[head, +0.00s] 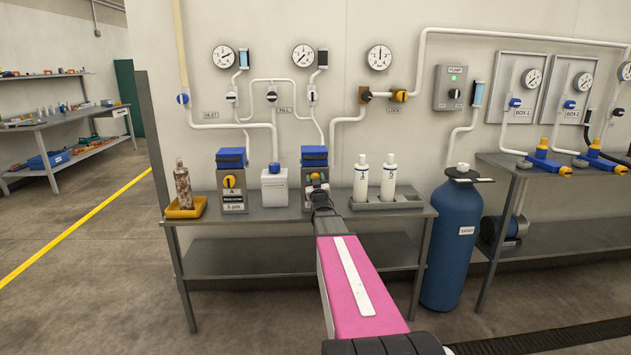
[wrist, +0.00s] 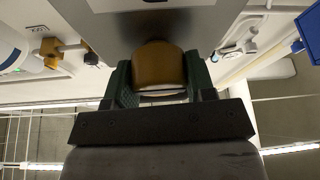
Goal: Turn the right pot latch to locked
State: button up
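The right pot (head: 308,199) is a grey box with a blue lid (head: 314,156) on the bench, partly hidden behind my gripper. Its yellow latch shows in part in the head view and close up in the wrist view (wrist: 158,66). My gripper (head: 319,188) is at the front of this pot. In the wrist view my gripper's dark green fingers (wrist: 161,85) stand on either side of the latch and appear to touch it. The latch's setting cannot be read. The left pot (head: 231,187) has a similar blue lid and a yellow latch.
A white container (head: 274,187) stands just left of the right pot. Two white bottles (head: 361,180) stand in a grey tray (head: 405,199) to its right. Pipes, gauges and valves line the wall above. A blue tank (head: 449,245) stands at the bench's right end.

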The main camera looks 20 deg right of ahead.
jog(key=shift+c, duration=1.4)
jog(key=shift+n, duration=0.3)
jog(key=n+y, duration=0.1)
jog(key=n, duration=0.1)
jog(key=n+y, duration=0.1)
jog(key=n, duration=0.1)
jog(key=shift+n+y, duration=0.3)
jog(key=shift+n, duration=0.1)
jog(key=n+y, duration=0.1)
jog(key=n, duration=0.2)
jog(key=n+g+y, duration=0.1)
jog(key=n, duration=0.2)
jog(key=shift+y, duration=0.4)
jog(key=n+g, duration=0.1)
jog(key=n, duration=0.4)
jog(key=shift+a+f+g+y, duration=0.1)
jog(key=shift+g+y, duration=0.3)
jog(key=shift+f+n+g, duration=0.1)
jog(key=shift+n+g, duration=0.8)
jog(key=shift+n, duration=1.6)
